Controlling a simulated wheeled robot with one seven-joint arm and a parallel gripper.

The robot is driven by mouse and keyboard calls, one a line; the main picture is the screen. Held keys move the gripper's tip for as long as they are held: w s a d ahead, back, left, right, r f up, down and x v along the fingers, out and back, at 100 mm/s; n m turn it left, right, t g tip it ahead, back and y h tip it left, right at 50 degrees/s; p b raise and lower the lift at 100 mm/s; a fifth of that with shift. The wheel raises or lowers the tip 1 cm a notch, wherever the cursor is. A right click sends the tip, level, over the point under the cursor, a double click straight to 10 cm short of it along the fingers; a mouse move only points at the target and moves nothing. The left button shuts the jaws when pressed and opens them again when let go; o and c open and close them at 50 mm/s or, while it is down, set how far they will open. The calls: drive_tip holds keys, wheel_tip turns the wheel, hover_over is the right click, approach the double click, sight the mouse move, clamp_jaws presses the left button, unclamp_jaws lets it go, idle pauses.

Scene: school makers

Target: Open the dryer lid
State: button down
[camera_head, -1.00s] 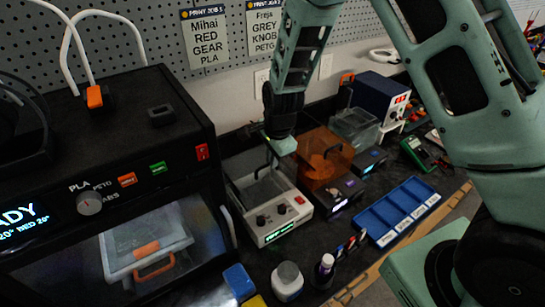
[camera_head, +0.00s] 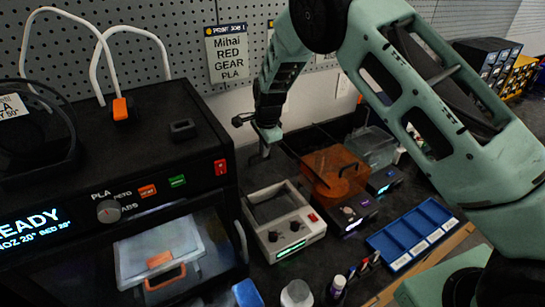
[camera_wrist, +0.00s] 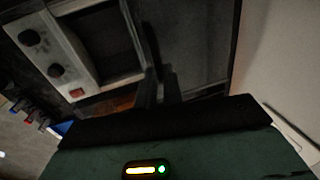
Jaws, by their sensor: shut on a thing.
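The dryer (camera_head: 309,232) is a light grey box with dark knobs, a red switch and a green display, standing right of the black printer in the head view. Its top shows an open dark well; the box also shows at upper left in the wrist view (camera_wrist: 38,48). My gripper (camera_head: 264,150) is above and behind the box. In the wrist view its dark fingers (camera_wrist: 158,88) are close together, shut on the lid's handle. The see-through lid (camera_wrist: 205,45) looks like a dark pane beside the box and seems raised; its exact angle is unclear.
The black printer (camera_head: 130,150) stands close on the left. An orange translucent cover (camera_head: 335,172) on a black unit and a clear bin (camera_head: 372,147) stand right of the dryer. A pegboard wall is behind.

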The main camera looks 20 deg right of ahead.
drive_tip(key=shift+w+a, duration=0.2)
drive_tip(key=shift+w, duration=0.7)
drive_tip(key=c, duration=1.5)
unclamp_jaws()
drive_tip(key=s+r+b, duration=0.1)
drive_tip(key=r, duration=0.4)
drive_tip(key=s+r+b, duration=0.1)
drive_tip(key=r+b, duration=0.1)
drive_tip(key=r, duration=0.4)
drive_tip(key=s+r+b, duration=0.1)
drive_tip(key=r, duration=0.5)
drive_tip(key=shift+s+d+r, duration=0.1)
drive_tip(key=shift+s+d, duration=0.1)
drive_tip(key=shift+d, duration=0.15)
